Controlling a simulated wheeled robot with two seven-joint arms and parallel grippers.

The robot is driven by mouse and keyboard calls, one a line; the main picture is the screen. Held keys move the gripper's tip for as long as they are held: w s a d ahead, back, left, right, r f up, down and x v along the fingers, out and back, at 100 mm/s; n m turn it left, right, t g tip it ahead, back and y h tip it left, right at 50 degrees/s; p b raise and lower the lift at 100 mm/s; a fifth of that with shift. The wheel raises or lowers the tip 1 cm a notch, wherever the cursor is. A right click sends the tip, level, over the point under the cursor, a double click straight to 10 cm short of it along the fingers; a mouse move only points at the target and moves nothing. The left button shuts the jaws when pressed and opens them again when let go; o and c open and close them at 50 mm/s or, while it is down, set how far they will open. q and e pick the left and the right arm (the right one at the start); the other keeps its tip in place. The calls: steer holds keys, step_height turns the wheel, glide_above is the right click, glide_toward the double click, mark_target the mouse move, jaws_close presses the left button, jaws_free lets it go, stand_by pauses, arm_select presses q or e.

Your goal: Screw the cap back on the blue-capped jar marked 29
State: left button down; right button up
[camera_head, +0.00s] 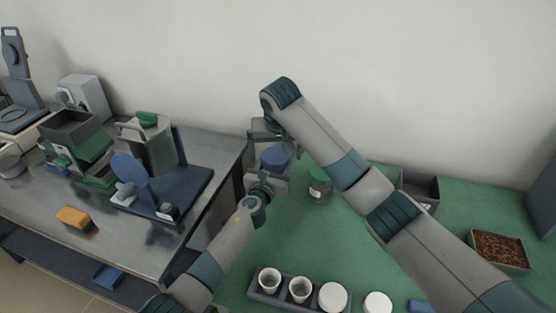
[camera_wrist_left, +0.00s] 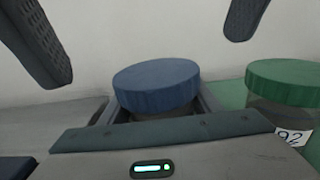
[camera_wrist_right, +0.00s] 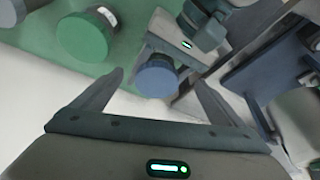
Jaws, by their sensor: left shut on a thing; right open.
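The jar's blue cap (camera_head: 276,157) is held up near the left edge of the green table. My left gripper (camera_head: 266,178) is shut on the jar, which is mostly hidden beneath the cap. In the left wrist view the blue cap (camera_wrist_left: 157,85) looks level between the left fingers, over the jar. My right gripper (camera_head: 270,132) is open above it; its fingers stand apart on either side of the blue cap (camera_wrist_right: 156,77) in the right wrist view, not touching it. The cap appears to be on the jar, but how tightly is not visible. The number 29 is not in view.
A green-capped jar (camera_head: 320,184) stands just right, labelled 92 in the left wrist view (camera_wrist_left: 288,138). A dark rack (camera_head: 285,299) with white cups is in front. A grey bin (camera_head: 420,188) and a tray of brown granules (camera_head: 499,266) are right. A metal bench (camera_head: 110,235) is left.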

arm_select(q)
steer(key=shift+f, duration=0.1)
arm_select(e)
steer(key=shift+w+v, duration=0.2)
steer(key=shift+v, duration=1.15)
steer(key=shift+w+v, duration=0.2)
steer(key=shift+v, duration=1.15)
steer(key=shift+r, duration=0.15)
arm_select(q)
steer(key=c, duration=0.5)
jaws_free()
steer(key=shift+c, duration=0.2)
steer(key=shift+s, duration=0.2)
arm_select(e)
steer(key=shift+r, duration=0.1)
arm_select(q)
steer(key=shift+s+a+p, duration=0.25)
steer(key=shift+s+p, duration=0.15)
steer(key=shift+s, duration=0.1)
steer(key=p+v, duration=0.2)
steer(key=v, duration=1.2)
steer(key=shift+s+a, duration=0.1)
steer(key=shift+s, duration=0.15)
steer(key=shift+v, duration=0.75)
arm_select(e)
steer(key=shift+r, duration=1.25)
